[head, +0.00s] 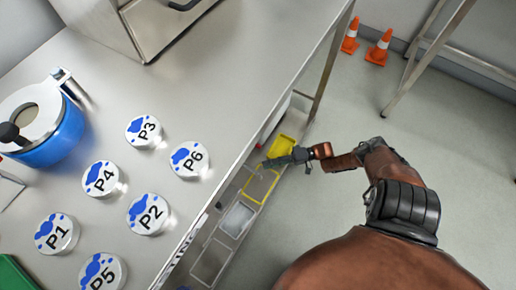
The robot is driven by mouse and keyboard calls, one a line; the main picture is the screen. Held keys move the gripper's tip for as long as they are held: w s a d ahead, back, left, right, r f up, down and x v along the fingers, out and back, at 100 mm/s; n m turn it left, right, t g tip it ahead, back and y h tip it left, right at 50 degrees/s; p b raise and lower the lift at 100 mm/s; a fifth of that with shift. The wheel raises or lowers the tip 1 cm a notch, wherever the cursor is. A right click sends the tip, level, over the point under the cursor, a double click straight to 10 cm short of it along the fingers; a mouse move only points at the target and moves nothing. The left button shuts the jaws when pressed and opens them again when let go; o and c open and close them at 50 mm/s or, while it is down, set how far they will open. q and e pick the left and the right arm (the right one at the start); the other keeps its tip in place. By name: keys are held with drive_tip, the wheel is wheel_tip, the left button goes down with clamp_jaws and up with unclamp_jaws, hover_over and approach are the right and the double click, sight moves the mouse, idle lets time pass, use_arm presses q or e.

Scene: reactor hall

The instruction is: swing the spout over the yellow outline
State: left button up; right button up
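A yellow outline (261,186) frames one bay of a low row of bays beside the table's right edge. A solid yellow piece (281,147) lies just beyond it. My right gripper (270,163) is dark grey and reaches in from the right, at the far end of the outline and near the yellow piece. It is too small to tell whether its fingers are open or shut, or whether it touches anything. I cannot make out a spout for certain; it may be hidden by the gripper or the table edge. My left gripper is not in view.
The grey table (235,75) carries several round P-labelled containers, such as P6 (190,159), and a blue pot (58,140). Its right edge and a leg (331,65) stand close to my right gripper. Orange cones (379,49) stand on the floor behind.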

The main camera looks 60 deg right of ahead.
drive_tip(key=shift+v, duration=1.25)
drive_tip(key=shift+s, duration=0.1)
